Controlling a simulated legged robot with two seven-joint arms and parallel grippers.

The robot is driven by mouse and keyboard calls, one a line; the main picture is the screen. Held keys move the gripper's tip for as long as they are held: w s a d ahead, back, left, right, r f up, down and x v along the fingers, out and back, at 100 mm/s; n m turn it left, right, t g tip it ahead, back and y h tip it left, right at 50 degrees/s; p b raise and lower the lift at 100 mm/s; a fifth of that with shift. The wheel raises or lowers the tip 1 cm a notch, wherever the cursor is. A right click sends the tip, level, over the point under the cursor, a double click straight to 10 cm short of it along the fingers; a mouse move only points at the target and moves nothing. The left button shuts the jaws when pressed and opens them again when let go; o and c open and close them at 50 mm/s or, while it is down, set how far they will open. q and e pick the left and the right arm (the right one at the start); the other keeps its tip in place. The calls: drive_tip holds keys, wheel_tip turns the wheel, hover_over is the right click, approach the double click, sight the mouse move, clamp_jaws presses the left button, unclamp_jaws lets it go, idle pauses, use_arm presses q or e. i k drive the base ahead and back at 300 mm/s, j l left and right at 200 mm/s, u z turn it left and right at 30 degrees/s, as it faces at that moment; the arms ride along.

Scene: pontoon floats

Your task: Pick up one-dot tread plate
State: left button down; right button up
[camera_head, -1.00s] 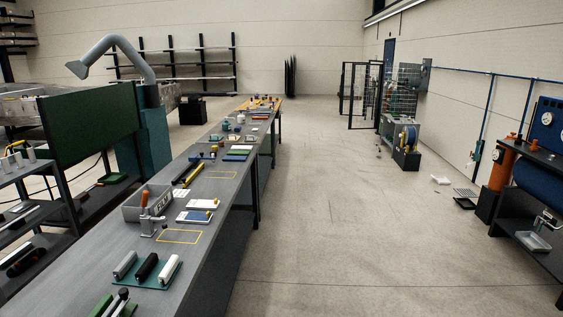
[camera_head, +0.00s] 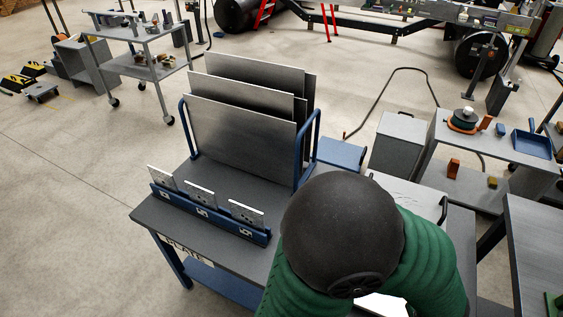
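Three small pale metal plates stand upright in a row in a low blue rack (camera_head: 183,208) on a dark table. They are a left plate (camera_head: 161,178), a middle plate (camera_head: 199,197) and a right plate (camera_head: 246,214). Small marks show on their faces, but they are too small for me to tell which is the one-dot tread plate. Small pale labels show on the rack's front. Neither of my grippers is in view.
Large grey sheets (camera_head: 240,125) stand in a blue frame behind the rack on the table (camera_head: 150,215). A large dark dome with green ribbed sides blocks the lower right. A grey trolley (camera_head: 150,68) stands at back left.

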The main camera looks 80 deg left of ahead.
sight(167, 181)
drive_tip(key=u, duration=3.75)
drive_tip(key=i+j+z, duration=0.2)
drive_tip(key=i+j, duration=0.25)
drive_tip(key=j, duration=0.1)
